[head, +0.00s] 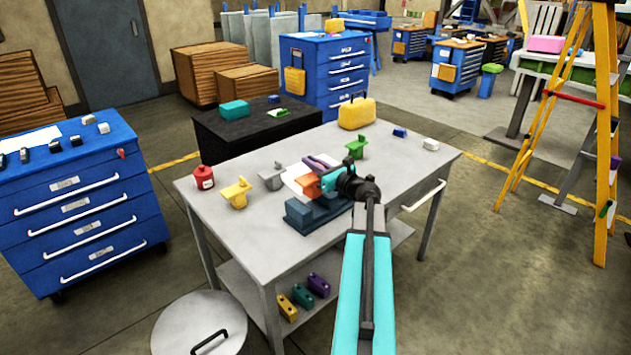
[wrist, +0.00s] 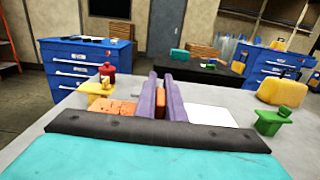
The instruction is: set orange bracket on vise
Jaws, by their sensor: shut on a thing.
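The orange bracket (head: 307,184) is at the jaws of my gripper (head: 321,163), which has purple fingers. In the wrist view the gripper (wrist: 163,95) is shut on an upright orange part of the bracket (wrist: 161,105), and a flat orange part with dark spots shows left of the fingers. The dark blue vise (head: 312,215) stands on the grey table, just below and in front of the bracket in the head view. I cannot tell whether the bracket touches it. My arm hides the vise's right part; the vise is not clear in the wrist view.
On the table (head: 255,258) are a yellow bracket (head: 236,193), a grey bracket (head: 271,177), a green bracket (head: 357,146), a red canister (head: 204,178), a yellow case (head: 357,112) and a white sheet (head: 293,173). The table's right rear is mostly clear.

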